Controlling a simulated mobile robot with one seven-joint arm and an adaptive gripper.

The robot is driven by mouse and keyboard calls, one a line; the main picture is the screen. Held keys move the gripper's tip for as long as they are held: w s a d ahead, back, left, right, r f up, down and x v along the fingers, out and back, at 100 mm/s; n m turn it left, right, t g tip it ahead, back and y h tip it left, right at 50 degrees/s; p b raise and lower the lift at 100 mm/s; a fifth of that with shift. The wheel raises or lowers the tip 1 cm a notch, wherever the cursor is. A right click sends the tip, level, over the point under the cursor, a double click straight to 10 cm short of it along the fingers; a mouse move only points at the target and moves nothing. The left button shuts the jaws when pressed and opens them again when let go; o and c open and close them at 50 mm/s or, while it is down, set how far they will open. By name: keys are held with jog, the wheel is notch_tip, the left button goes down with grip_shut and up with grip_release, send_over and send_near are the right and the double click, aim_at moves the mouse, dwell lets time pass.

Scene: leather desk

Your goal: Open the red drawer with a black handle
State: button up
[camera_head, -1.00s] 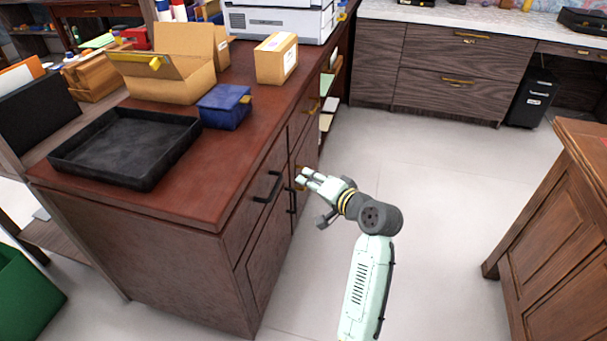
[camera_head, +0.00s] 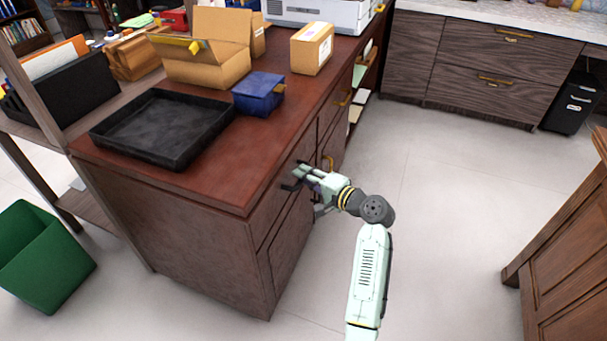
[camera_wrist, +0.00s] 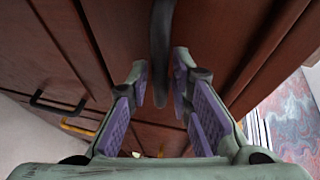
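The red-brown drawer (camera_head: 268,211) is at the top of the desk's near front and looks shut. Its black handle (camera_head: 288,186) is partly hidden by my gripper (camera_head: 303,174), which is at the drawer front. In the wrist view, the black handle (camera_wrist: 161,45) runs down from the top edge and ends between the fingertips of my gripper (camera_wrist: 163,82). The fingers, with purple pads, are apart on both sides of the handle. I cannot tell whether either pad touches it.
On the desk top (camera_head: 226,186) are a black tray (camera_head: 160,130), a blue box (camera_head: 259,92) and cardboard boxes (camera_head: 312,48). Another black handle (camera_wrist: 58,103) is on a nearby front. Clear floor (camera_head: 440,190) lies right of the desk. A wooden cabinet (camera_head: 570,230) stands far right.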

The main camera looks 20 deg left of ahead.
jog(key=shift+w+a+f, duration=0.1)
jog(key=shift+w+a, duration=0.1)
jog(key=shift+a, duration=0.15)
jog(key=shift+c, duration=0.2)
grip_shut()
dwell(0.4)
